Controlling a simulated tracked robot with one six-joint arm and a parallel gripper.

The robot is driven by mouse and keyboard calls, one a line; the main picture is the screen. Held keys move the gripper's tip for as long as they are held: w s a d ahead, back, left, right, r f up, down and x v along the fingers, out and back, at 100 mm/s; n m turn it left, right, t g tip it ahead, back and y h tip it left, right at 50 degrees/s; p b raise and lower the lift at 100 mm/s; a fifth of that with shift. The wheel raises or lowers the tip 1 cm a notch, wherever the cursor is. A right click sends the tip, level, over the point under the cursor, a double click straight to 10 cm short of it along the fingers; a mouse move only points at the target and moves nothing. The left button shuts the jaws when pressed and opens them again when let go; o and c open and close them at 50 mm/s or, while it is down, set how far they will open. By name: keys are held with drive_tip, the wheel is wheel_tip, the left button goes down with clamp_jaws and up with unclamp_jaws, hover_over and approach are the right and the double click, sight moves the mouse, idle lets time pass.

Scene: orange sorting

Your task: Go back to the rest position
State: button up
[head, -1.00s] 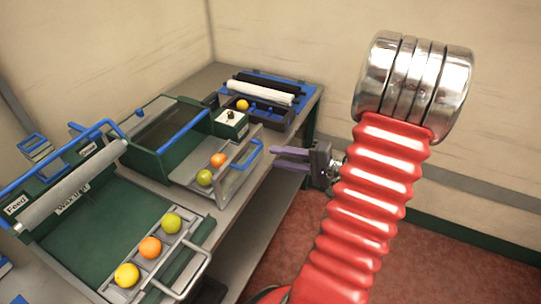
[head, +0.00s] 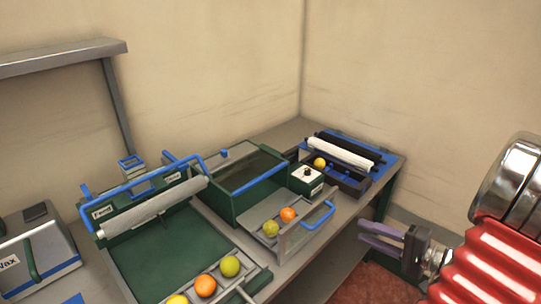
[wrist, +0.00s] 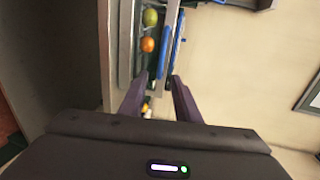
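My gripper (head: 363,232) is off the front edge of the bench at the right in the head view, its purple fingers pointing left. The wrist view shows its two fingers (wrist: 160,80) spread apart with nothing between them. My red ribbed arm is at the right of the head view. In the head view, an orange fruit (head: 288,215) and a green one (head: 270,228) lie in the middle tray (head: 262,208). A green fruit (head: 229,266), an orange one (head: 205,285) and a yellow-orange one (head: 177,299) lie in the front rack.
A yellow-orange fruit (head: 320,162) sits by the roller unit (head: 340,150) at the bench's far end. The green bin (head: 250,185), the feed unit (head: 150,208) and the wax machine (head: 40,255) fill the bench. Red floor shows right of the bench.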

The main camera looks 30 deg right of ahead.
drive_tip(key=s+a+f+n+g, duration=0.1)
drive_tip(key=s+a+f+g, duration=0.15)
drive_tip(key=a+g, duration=0.4)
drive_tip(key=s+a+f+g, duration=0.2)
drive_tip(key=s+a+g, duration=0.25)
drive_tip(key=a, duration=0.25)
drive_tip(key=w+a+r+n+t+h, duration=0.1)
drive_tip(key=w+a+r+n+h, duration=0.1)
drive_tip(key=a+r+n, duration=0.4)
drive_tip(key=w+a+r+n+t+h, duration=0.1)
drive_tip(key=w+a+r+n+h, duration=0.1)
drive_tip(key=a+r+n, duration=0.5)
drive_tip(key=a+r+h, duration=0.1)
drive_tip(key=a, duration=0.4)
drive_tip(key=shift+a+r, duration=0.3)
drive_tip(key=shift+d, duration=0.1)
